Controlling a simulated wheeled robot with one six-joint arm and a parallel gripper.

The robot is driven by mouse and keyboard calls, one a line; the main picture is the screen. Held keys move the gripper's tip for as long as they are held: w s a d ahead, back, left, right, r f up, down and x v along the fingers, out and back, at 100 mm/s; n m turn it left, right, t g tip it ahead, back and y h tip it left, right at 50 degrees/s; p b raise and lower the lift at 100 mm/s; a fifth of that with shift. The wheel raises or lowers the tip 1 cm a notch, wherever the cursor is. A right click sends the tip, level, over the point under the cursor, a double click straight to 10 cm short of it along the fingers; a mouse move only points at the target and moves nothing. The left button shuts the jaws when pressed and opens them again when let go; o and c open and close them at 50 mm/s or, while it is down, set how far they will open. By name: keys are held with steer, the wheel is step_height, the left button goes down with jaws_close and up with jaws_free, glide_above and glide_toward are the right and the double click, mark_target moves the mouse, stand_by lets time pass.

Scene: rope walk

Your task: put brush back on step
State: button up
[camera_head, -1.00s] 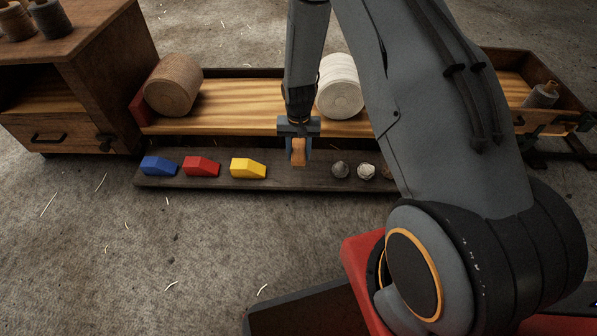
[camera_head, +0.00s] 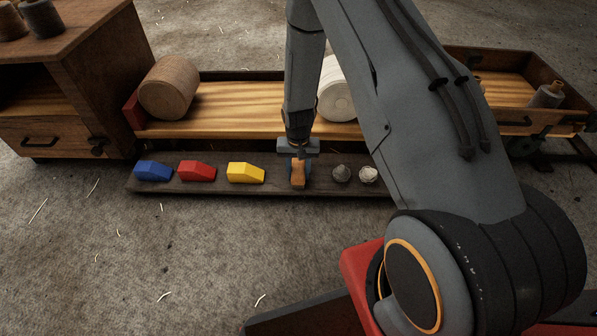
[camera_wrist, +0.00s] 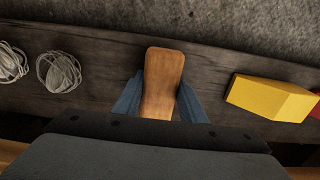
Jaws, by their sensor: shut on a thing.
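The brush (camera_head: 298,174) shows as an orange-brown wooden block between my gripper's fingers in the head view. In the wrist view the brush (camera_wrist: 162,80) is a rounded wooden piece held between the blue fingers; its bristles are not visible. My gripper (camera_head: 299,172) is shut on it, pointing down over the step (camera_head: 215,186), a long dark plank on the floor. The brush is at or just above the step's surface; I cannot tell if it touches. It sits between the yellow block and the twine balls.
Blue (camera_head: 153,171), red (camera_head: 197,171) and yellow (camera_head: 245,173) blocks lie on the step to the left. A bench (camera_head: 240,105) with a wooden roll (camera_head: 168,88) and a white roll (camera_head: 336,90) stands behind.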

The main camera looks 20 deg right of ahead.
mark_target(298, 169)
steer(key=shift+f, duration=0.45)
steer(key=o, duration=1.3)
steer(key=shift+o, duration=0.2)
step_height(298, 169, up, 14)
steer(key=p, duration=0.6)
steer(key=shift+f, duration=0.25)
steer(key=s+a+r+n, duration=0.3)
steer(key=s+a+r, duration=0.3)
steer(key=a+r, duration=0.45)
steer(key=s+a+r+n, duration=0.2)
steer(key=s+a+r, duration=0.4)
steer(key=r, duration=0.8)
steer(key=s+a+r+n, duration=0.1)
steer(key=s+r, duration=0.3)
steer(key=s, duration=0.4)
steer(key=s+a+r+n+y, duration=0.1)
steer(key=s+a+r+n, duration=0.1)
steer(key=s, duration=0.5)
steer(key=s+a+r+n, duration=0.1)
steer(key=s+r+n, duration=0.1)
steer(key=s+r, duration=0.4)
steer(key=s, duration=0.2)
steer(key=shift+s+a+n+y, duration=0.25)
steer(key=shift+s+n+y, duration=0.05)
steer(key=shift+n, duration=0.1)
